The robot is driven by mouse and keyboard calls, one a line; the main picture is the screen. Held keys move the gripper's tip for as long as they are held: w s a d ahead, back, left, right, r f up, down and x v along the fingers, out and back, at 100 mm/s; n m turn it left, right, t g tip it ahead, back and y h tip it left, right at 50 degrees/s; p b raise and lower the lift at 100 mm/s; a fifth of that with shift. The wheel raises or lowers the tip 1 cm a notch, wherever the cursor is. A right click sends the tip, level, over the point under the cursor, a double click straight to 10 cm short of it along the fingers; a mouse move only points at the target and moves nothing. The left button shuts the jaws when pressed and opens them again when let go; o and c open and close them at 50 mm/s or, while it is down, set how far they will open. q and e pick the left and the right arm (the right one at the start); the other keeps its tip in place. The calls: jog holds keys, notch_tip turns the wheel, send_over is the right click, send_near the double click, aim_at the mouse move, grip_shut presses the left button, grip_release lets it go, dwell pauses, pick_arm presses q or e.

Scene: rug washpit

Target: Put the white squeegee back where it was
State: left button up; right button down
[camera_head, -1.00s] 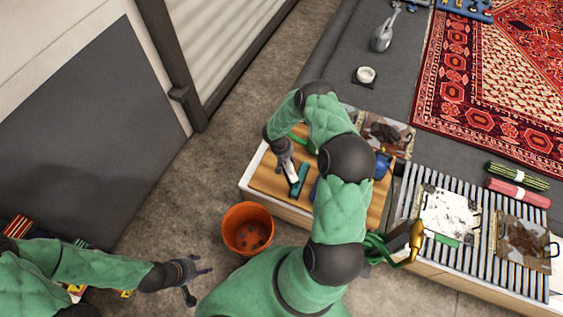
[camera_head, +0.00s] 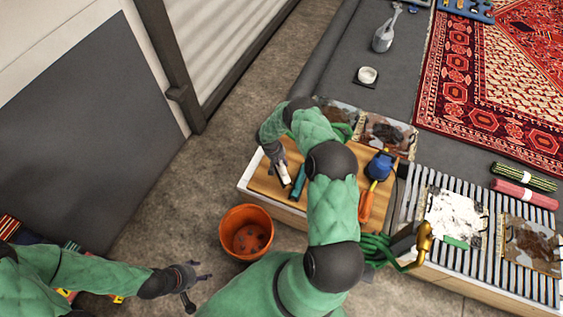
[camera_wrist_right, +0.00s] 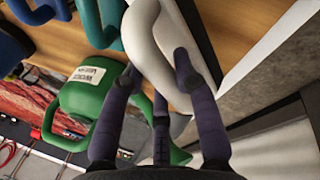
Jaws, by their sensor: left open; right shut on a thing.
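The white squeegee (camera_head: 284,174) is held by my right gripper (camera_head: 277,160) over the left end of the wooden board (camera_head: 262,184). In the right wrist view the squeegee (camera_wrist_right: 150,40) is a smooth white curved piece between the dark fingers (camera_wrist_right: 160,85). Its far end is out of that view, and I cannot tell whether it touches the board. A teal tool (camera_head: 298,182) lies just to its right and also shows in the wrist view (camera_wrist_right: 88,22). My left gripper (camera_head: 190,275) is open and empty, low at the left above the floor.
An orange bucket (camera_head: 246,248) stands in front of the board. An orange-handled tool (camera_head: 366,205) and a blue tool (camera_head: 381,165) lie at the board's right. A green labelled container (camera_wrist_right: 70,110) shows close by in the wrist view. My right arm hides the board's middle.

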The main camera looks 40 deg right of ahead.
jog(key=shift+r, duration=0.15)
jog(key=shift+f+b, duration=0.35)
jog(key=shift+b, duration=0.05)
jog(key=shift+f+b, duration=0.3)
jog(key=shift+b, duration=0.1)
jog(key=c, duration=0.9)
grip_release()
jog(key=shift+c, duration=0.2)
